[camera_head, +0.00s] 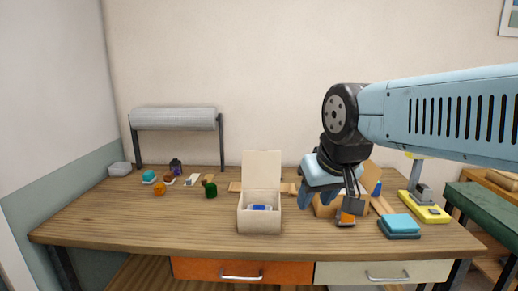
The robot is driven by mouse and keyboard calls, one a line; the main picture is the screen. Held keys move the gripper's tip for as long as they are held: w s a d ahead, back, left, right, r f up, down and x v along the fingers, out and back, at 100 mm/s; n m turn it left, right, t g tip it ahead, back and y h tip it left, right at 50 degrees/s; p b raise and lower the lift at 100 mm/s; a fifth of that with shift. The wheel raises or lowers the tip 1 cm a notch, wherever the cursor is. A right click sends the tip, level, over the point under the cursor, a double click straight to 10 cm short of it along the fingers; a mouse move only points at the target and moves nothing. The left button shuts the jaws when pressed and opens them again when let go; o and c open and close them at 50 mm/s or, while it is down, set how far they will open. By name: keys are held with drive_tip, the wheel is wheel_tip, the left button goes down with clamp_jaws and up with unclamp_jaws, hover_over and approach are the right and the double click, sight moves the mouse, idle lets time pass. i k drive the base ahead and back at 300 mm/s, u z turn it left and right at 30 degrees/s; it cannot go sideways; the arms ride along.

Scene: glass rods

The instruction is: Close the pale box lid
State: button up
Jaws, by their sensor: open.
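The pale box (259,221) stands upright near the middle of the wooden table. Its lid (262,167) is raised and stands nearly vertical at the back of the box. A small blue and white item (260,207) lies inside the box. My gripper (329,203) is open and hangs to the right of the box, apart from it and from the lid. My arm reaches in from the right. The fingertips are small and partly blend with the things behind them.
A roll on a stand (174,120) is at the back left. Several small items, including a green one (211,190), lie left of the box. The front left of the table (130,228) is clear.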

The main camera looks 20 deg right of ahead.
sight(261, 169)
drive_tip(key=z, duration=0.25)
drive_tip(key=i, duration=1.05)
drive_tip(key=u, duration=0.25)
